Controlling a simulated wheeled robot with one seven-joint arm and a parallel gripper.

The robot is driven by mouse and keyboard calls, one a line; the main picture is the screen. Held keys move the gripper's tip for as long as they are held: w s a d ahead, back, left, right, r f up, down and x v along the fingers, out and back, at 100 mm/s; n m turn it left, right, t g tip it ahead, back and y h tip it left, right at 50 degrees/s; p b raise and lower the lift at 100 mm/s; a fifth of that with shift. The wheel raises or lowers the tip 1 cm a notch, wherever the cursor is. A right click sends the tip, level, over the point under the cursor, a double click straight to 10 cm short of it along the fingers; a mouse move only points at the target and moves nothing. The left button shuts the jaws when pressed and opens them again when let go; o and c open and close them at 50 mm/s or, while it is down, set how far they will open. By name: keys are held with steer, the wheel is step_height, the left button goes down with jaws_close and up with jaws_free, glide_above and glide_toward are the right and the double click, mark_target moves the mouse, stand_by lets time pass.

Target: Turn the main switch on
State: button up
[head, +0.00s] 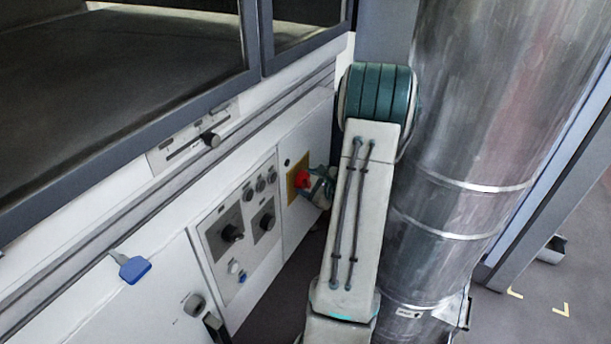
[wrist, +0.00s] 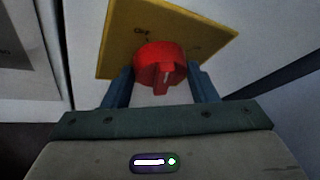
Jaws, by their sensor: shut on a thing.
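The main switch is a red rotary knob (wrist: 160,66) on a yellow plate (wrist: 200,38), and in the wrist view it fills the middle between my fingers. In the head view the red knob (head: 302,179) sits on its yellow plate (head: 291,187) at the right end of the white panel. My gripper (wrist: 161,84) is shut on the knob, one blue finger on each side. The knob's grip ridge points roughly toward my palm in the wrist view. The plate's lettering is too blurred to read surely. In the head view my arm partly hides the gripper.
A grey control panel (head: 214,237) with black knobs and round buttons is left of the switch. A large metal duct (head: 470,120) stands close to my arm on the right. Floor shows at far right.

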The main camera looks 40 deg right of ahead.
steer(key=shift+d+r+m+g+y+p, duration=0.15)
steer(key=shift+m+g+y+p, duration=0.15)
steer(key=shift+m+y+p, duration=0.5)
steer(key=shift+p, duration=0.3)
steer(key=o, duration=1)
steer(key=shift+c, duration=0.2)
